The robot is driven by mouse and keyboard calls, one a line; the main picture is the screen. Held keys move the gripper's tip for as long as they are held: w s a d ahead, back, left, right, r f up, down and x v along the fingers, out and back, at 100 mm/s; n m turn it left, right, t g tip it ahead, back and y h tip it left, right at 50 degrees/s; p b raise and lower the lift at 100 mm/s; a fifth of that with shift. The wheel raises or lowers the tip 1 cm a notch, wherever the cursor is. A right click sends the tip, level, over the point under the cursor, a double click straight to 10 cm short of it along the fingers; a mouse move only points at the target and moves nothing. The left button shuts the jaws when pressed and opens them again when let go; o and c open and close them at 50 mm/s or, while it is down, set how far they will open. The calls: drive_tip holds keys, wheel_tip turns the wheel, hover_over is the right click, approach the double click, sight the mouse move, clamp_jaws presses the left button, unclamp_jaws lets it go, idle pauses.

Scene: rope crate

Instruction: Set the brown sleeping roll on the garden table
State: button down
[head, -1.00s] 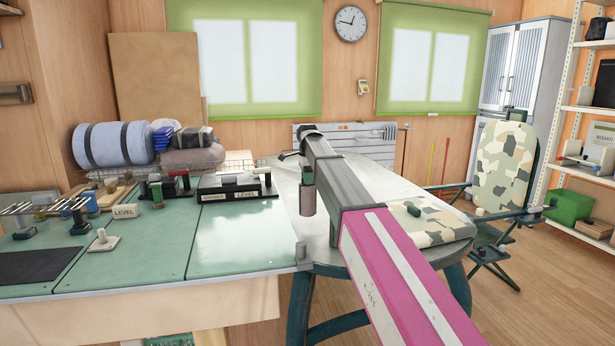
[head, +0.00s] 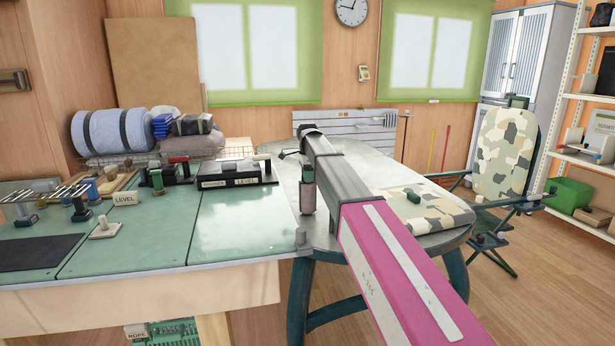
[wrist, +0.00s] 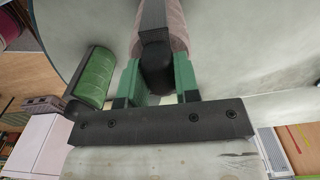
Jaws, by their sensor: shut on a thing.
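My gripper (wrist: 156,88) is shut on the brown sleeping roll (wrist: 178,28), a pinkish-brown roll with a dark strap, between its green fingers in the wrist view. In the head view my arm hides part of the gripper; a small brownish piece, apparently the roll (head: 308,197), shows below it over the near left part of the garden table. The garden table (head: 372,168) is grey and rounded with dark blue-green legs. Its pale top (wrist: 240,45) also fills much of the wrist view. I cannot tell whether the roll touches the table.
A camouflage cushion (head: 430,212) lies on the table's right side. A green workbench (head: 235,225) adjoins it on the left, with a black level case (head: 238,174). A camouflage chair (head: 505,150) stands at the right. A green cylinder (wrist: 96,78) shows beside my gripper.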

drive_tip(key=shift+f, duration=0.45)
idle(0.3)
drive_tip(key=c, duration=0.8)
unclamp_jaws()
wheel_tip(320, 180, up, 11)
drive_tip(key=shift+f, duration=0.1)
